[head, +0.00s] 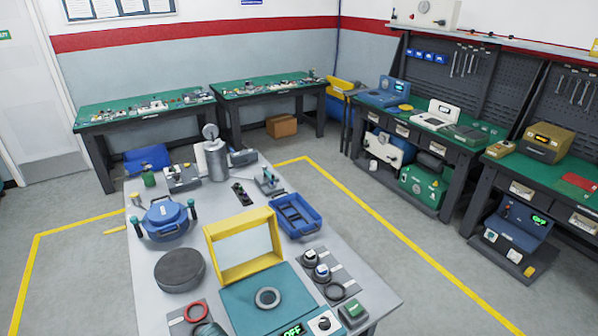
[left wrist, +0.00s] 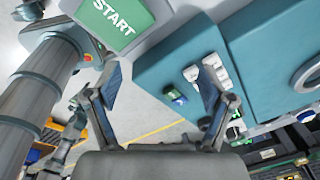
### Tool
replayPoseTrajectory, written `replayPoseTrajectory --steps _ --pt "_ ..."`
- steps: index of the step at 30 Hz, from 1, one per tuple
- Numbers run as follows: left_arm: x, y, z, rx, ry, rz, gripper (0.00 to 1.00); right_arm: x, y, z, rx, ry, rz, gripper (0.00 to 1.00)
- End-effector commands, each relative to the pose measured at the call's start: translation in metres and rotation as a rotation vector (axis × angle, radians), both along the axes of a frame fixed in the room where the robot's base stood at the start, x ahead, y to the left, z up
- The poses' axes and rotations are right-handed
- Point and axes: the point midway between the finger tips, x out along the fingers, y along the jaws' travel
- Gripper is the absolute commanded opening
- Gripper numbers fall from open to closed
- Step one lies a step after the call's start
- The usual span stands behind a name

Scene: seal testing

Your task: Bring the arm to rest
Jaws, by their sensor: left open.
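My left gripper (left wrist: 157,82) shows in the left wrist view, its two fingers spread wide apart. It is open, with nothing between the fingertips. Behind the fingers are a teal device (left wrist: 170,62) with pale fittings on its side and a green START panel (left wrist: 115,18). I cannot tell how far the fingers are from them. Neither arm nor gripper shows in the head view. My right gripper is not in view.
A grey table (head: 365,282) holds a teal test unit (head: 240,302) with a yellow frame (head: 211,248), a blue pot (head: 165,222), a blue tray (head: 318,226) and a dark disc (head: 180,270). Workbenches stand behind and at right. Floor inside the yellow lines is mostly clear.

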Motion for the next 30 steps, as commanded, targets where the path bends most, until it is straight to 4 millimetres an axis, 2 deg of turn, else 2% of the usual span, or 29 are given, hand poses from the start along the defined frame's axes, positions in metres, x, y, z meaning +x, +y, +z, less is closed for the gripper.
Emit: replayPoseTrajectory --steps 1,3,8,14,26,30 --pt "-0.022 -0.021 -0.011 -0.051 -0.002 0.085 0.82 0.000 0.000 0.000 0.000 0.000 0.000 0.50" --pt "-0.045 -0.039 -0.019 -0.109 -0.014 0.235 0.82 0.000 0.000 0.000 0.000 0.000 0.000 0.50" --pt "-0.088 -0.051 -0.026 -0.206 -0.022 0.588 0.82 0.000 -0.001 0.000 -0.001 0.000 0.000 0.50" --pt "-0.127 -0.037 -0.028 -0.252 -0.022 0.946 0.82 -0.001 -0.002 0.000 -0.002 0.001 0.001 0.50" --pt "-0.200 0.019 -0.024 -0.223 -0.058 1.521 0.82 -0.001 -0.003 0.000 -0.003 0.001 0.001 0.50" --pt "-0.194 0.020 -0.059 -0.207 -0.051 1.536 0.82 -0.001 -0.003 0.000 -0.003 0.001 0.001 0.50"
